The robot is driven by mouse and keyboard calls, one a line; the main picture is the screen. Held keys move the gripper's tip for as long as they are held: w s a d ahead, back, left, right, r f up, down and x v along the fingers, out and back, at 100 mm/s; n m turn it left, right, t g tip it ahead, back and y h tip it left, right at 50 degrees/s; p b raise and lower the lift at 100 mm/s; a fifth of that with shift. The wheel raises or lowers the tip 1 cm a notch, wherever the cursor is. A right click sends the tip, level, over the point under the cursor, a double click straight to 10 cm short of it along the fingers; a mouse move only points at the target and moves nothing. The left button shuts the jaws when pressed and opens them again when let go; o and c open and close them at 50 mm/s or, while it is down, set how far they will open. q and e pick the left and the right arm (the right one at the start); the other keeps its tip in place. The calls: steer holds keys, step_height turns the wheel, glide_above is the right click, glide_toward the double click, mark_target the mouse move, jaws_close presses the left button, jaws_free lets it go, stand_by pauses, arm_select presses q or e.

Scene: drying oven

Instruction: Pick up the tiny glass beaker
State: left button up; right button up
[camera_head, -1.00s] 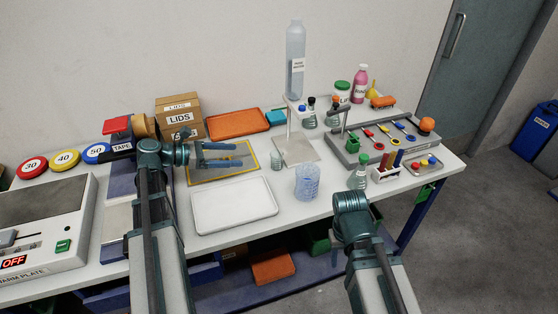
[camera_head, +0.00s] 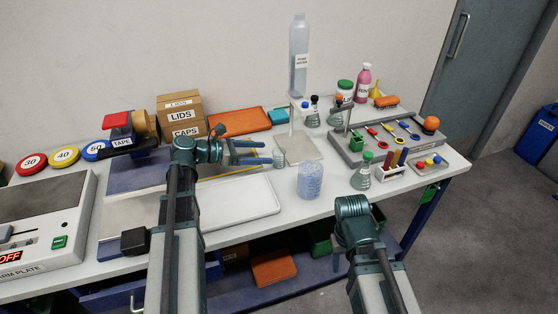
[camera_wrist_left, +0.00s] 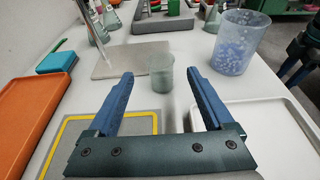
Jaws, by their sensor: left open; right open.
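The tiny glass beaker (camera_head: 279,161) stands upright on the white bench, just left of the larger bluish beaker (camera_head: 310,180). In the left wrist view the tiny beaker (camera_wrist_left: 161,74) is clear and greenish, at the mouth of the jaws. My left gripper (camera_head: 264,152) is open and empty. Its fingers point right towards the tiny beaker, one tip on each side in the left wrist view; contact is not visible. My right gripper (camera_head: 337,250) hangs low by the bench's front edge, mostly hidden behind its own wrist; it is open and apart from the beaker.
The bluish beaker also shows in the left wrist view (camera_wrist_left: 238,43), right of the fingers. A stand with a flat plate (camera_head: 305,148) is behind the tiny beaker. A white tray (camera_head: 240,210) lies in front of the left gripper. A green-capped flask (camera_head: 361,178) stands further right.

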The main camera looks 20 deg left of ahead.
mark_target(274, 153)
arm_select(q)
steer(key=b+x, duration=0.1)
steer(key=x, duration=0.4)
steer(key=shift+f, duration=0.1)
steer(key=shift+s, duration=0.1)
jaws_close()
